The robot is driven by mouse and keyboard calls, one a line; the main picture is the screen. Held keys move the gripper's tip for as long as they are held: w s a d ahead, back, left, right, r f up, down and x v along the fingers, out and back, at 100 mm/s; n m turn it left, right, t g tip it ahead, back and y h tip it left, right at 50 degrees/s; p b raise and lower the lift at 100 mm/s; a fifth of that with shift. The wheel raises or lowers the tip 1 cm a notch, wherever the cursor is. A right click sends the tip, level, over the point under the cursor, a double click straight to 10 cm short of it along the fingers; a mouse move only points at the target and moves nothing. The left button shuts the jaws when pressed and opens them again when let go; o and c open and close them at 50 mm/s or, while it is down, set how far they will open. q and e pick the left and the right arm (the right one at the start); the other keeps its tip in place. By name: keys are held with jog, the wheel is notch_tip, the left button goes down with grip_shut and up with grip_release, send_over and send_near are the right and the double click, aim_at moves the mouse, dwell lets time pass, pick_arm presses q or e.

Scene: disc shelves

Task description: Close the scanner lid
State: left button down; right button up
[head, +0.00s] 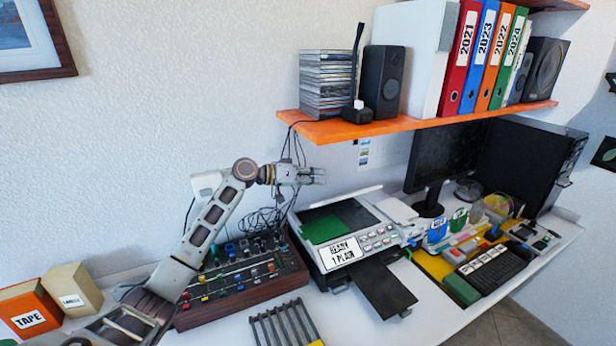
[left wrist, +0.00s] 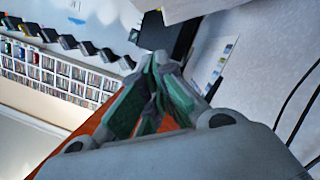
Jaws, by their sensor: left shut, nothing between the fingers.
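The scanner (head: 318,258) is a pale machine on the desk, right of the mixer. Its dark bed is exposed, with a green patch (head: 323,229) on it. A thin white strip (head: 340,197) runs along the bed's back edge; it looks like the raised lid seen nearly edge-on, but I cannot tell its angle. My left gripper (head: 320,175) is shut and empty, in the air above and behind the scanner, near the wall and apart from the strip. In the left wrist view its green-padded fingers (left wrist: 160,62) meet at the tips. My right gripper is not in view.
An orange shelf (head: 420,124) with speakers and binders hangs above. A mixer with knobs (head: 240,280) stands left of the scanner, and a black tray (head: 385,290) sticks out in front. A monitor (head: 445,155) and stationery stand to the right. Cables hang behind my gripper.

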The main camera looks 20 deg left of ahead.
pick_arm(q)
jog(key=shift+x, duration=0.8)
jog(key=shift+d+f, duration=0.15)
jog(key=shift+f, duration=0.1)
jog(key=shift+s+d+f, duration=0.25)
jog(key=shift+f, duration=0.2)
jog(key=shift+s+d+f, duration=0.25)
jog(key=shift+f, duration=0.2)
jog(key=shift+s+d+f+p, duration=0.2)
jog(key=shift+f+p, duration=0.1)
jog(key=shift+f, duration=0.2)
jog(key=shift+d, duration=0.1)
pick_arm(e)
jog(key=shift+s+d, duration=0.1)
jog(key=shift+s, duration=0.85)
